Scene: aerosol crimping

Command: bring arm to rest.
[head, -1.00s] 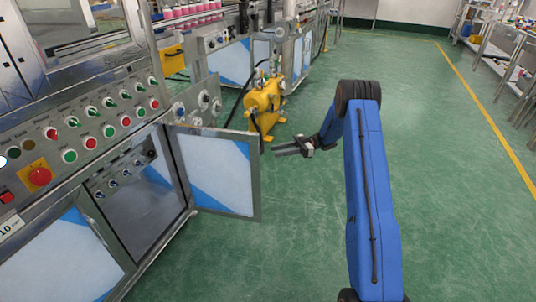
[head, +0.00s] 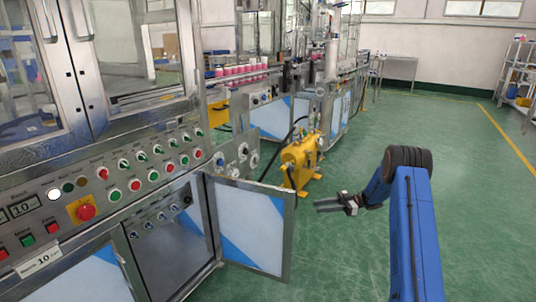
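My blue arm (head: 415,240) reaches up from the bottom right of the head view and bends at a black joint. My gripper (head: 328,206) hangs beyond the bend, pointing left over the green floor. It looks empty. Its fingers appear as thin grey bars near the open cabinet door, apart from it. At this size I cannot tell how far apart the fingers are.
A control cabinet (head: 60,262) with buttons stands at left, its door (head: 250,232) swung open toward my gripper. A yellow pump (head: 300,162) stands behind. Pink-capped cans (head: 240,70) line a conveyor. The floor (head: 455,165) at right is clear.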

